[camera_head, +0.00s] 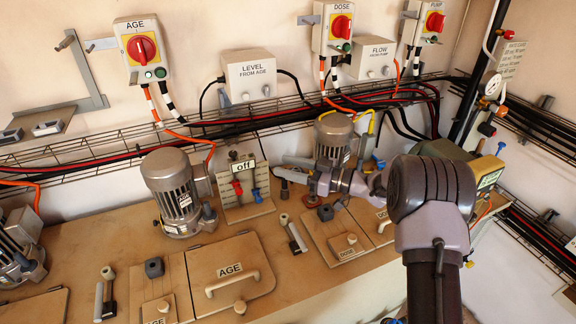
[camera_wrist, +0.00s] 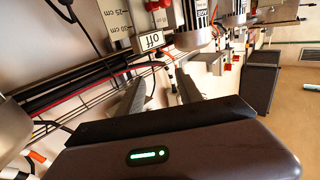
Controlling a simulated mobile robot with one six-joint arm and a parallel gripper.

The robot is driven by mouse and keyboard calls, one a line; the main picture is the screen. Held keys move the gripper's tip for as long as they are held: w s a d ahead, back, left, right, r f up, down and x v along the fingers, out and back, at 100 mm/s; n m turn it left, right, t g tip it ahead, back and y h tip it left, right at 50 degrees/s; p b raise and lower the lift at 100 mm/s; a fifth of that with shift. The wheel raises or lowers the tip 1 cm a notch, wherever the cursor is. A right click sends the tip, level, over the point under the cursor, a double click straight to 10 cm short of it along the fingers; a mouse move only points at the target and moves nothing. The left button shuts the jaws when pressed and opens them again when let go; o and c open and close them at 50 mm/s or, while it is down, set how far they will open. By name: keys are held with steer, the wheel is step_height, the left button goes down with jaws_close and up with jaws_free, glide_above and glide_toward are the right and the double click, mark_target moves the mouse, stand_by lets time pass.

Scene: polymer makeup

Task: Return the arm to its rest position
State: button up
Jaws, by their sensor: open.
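My arm reaches in from the lower right of the head view, bends at a large dark joint and stretches left over the bench. My gripper (camera_head: 281,167) is at its far end, above the bench and just right of the small panel marked "off" (camera_head: 243,168). In the wrist view my gripper (camera_wrist: 160,78) shows two grey fingers spread apart with nothing between them. The "off" label (camera_wrist: 151,41) lies beyond the fingertips there. The fingers look clear of the panel, but the exact gap cannot be told.
A grey motor (camera_head: 177,190) stands left of the panel, another motor (camera_head: 334,137) behind my wrist. The wooden bench (camera_head: 110,237) carries a hatch marked AGE (camera_head: 232,262). Switch boxes, including the AGE box (camera_head: 142,48), hang on the wall above a wire cable tray (camera_head: 100,143).

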steer(key=w+d+r+m+t+h, duration=0.3)
steer(key=d+r+m+t+h, duration=0.15)
steer(key=r, duration=0.35)
steer(key=w+d+r+m+t+h, duration=0.3)
steer(key=d+r+m+t+h, duration=0.15)
steer(key=r, duration=0.35)
steer(key=s+d+r+m+h+b, duration=0.1)
steer(key=s+d+r+m+h, duration=0.35)
steer(key=s+d+h, duration=0.45)
steer(key=s+d+f+m+g, duration=0.1)
steer(key=s+f+m+g, duration=0.1)
steer(key=s, duration=0.6)
steer(key=s+d+f+m+g, duration=0.1)
steer(key=s+f+m+g, duration=0.15)
steer(key=s, duration=0.55)
steer(key=s+a+f+g+y, duration=0.1)
steer(key=s+a+f, duration=0.1)
steer(key=s, duration=0.4)
steer(key=s+a+f+g+y, duration=0.1)
steer(key=s+a+f+g, duration=0.1)
steer(key=s+f, duration=0.2)
steer(key=s+a+f+g, duration=0.1)
steer(key=s+a+f, duration=0.1)
steer(key=s, duration=0.8)
steer(key=shift+a+f+m+y+b, duration=0.3)
steer(key=shift+f+m+y, duration=0.1)
steer(key=shift+w, duration=0.1)
